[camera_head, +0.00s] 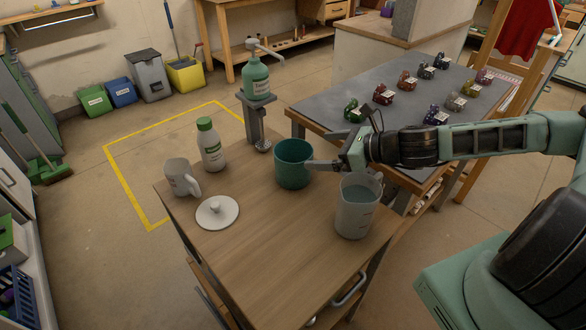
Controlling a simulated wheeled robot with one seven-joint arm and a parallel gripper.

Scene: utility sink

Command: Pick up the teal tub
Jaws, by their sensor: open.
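The teal tub (293,168) stands upright on the wooden table, near its back right edge. It is a round, open container with a dark inside. My gripper (322,165) reaches in from the right at the tub's right side, with its fingers pointing left. My gripper is open, and the far finger is hard to make out.
On the wooden table (250,260), a clear measuring jug (357,208) stands just right of the tub, below my gripper. A white mug (180,178), a round white lid (217,212) and a green-capped bottle (210,146) stand left. The front tabletop is clear.

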